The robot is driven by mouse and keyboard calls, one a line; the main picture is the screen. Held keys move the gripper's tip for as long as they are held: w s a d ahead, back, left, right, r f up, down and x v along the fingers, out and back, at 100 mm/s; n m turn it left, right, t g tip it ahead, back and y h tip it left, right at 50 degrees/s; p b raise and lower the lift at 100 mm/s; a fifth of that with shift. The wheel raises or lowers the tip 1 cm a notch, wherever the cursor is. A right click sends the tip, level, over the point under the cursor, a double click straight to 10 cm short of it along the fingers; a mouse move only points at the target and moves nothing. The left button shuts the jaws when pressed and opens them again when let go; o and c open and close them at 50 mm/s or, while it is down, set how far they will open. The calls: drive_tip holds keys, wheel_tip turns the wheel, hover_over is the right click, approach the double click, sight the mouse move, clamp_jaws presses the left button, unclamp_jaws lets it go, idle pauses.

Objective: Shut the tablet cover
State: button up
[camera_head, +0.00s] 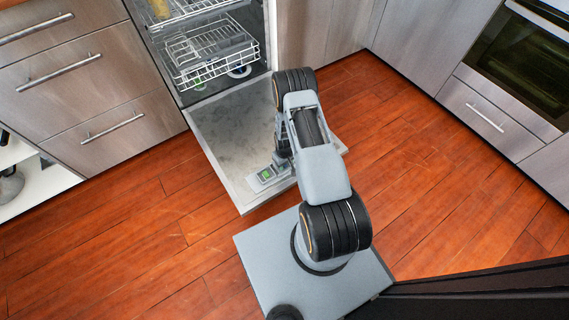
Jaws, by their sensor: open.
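The dishwasher door (222,125) is folded down flat, its inner face up. A grey tablet dispenser (257,184) sits on that face near its front edge. A green tablet (266,174) shows in it, so the compartment is uncovered there. The cover itself is too small to make out clearly. My gripper (280,163) points down just right of the dispenser, close to it. It is open, with nothing seen between its fingers. I cannot tell whether it touches the dispenser. My arm hides part of the door to the right.
The lower dishwasher rack (208,50) is partly pulled out above the door. Drawers (85,85) stand at left, and an oven (520,55) is at far right. The wooden floor (440,180) is clear to the right of the door.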

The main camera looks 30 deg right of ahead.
clamp_jaws()
idle(0.3)
idle(0.3)
